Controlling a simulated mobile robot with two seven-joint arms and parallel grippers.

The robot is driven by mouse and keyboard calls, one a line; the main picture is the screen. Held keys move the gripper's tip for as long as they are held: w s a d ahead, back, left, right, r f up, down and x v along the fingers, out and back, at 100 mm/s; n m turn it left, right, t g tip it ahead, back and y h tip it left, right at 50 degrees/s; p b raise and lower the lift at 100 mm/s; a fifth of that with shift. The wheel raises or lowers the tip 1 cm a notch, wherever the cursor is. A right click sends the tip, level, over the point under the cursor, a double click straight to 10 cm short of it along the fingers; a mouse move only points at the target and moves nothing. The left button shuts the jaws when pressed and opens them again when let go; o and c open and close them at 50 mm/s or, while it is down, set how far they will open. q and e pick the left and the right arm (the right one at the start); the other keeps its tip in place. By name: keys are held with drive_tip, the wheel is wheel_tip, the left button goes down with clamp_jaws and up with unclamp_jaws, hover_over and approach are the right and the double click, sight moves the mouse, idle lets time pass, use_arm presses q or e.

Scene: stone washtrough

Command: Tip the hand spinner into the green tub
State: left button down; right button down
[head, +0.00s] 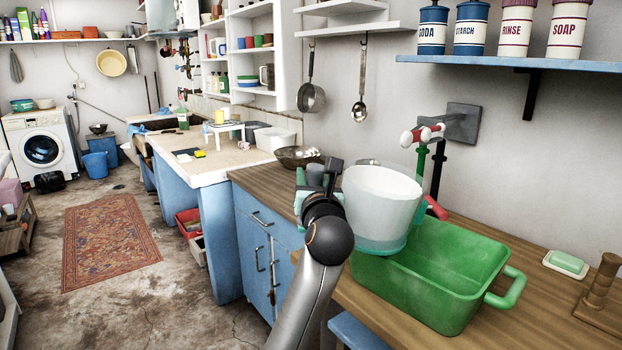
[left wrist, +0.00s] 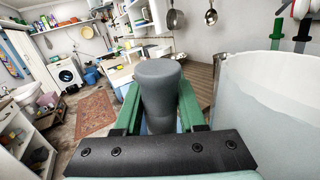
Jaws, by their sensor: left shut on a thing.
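The hand spinner (head: 380,205) is a white tub with a teal base. In the head view it is close to upright, in front of the left end of the green tub (head: 460,312), overlapping its rim. Whether it touches the tub I cannot tell. My left gripper (head: 314,182) is at the spinner's left side. In the left wrist view its green fingers (left wrist: 160,105) are shut around a grey upright knob (left wrist: 160,75), seemingly the spinner's handle. The spinner's wall (left wrist: 275,110) fills the right of that view. The tub's visible inside looks empty. My right gripper is not in view.
A soap dish (head: 567,264) and a wooden stand (head: 602,290) are on the wooden counter right of the tub. A dark bowl (head: 298,157) sits behind my gripper. A shelf with canisters (head: 515,27) hangs above.

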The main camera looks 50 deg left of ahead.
use_arm(q)
drive_tip(key=shift+r, duration=0.3)
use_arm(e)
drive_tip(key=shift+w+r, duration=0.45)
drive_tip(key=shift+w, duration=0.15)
use_arm(q)
drive_tip(key=shift+r, duration=0.2)
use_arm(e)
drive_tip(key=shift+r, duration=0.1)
use_arm(q)
drive_tip(key=r+p, duration=0.1)
drive_tip(key=r+m+p, duration=0.1)
drive_tip(key=d+r+m+p, duration=0.1)
drive_tip(key=shift+w+t+y, duration=0.25)
drive_tip(key=shift+t+y, duration=0.05)
drive_tip(key=shift+t, duration=0.1)
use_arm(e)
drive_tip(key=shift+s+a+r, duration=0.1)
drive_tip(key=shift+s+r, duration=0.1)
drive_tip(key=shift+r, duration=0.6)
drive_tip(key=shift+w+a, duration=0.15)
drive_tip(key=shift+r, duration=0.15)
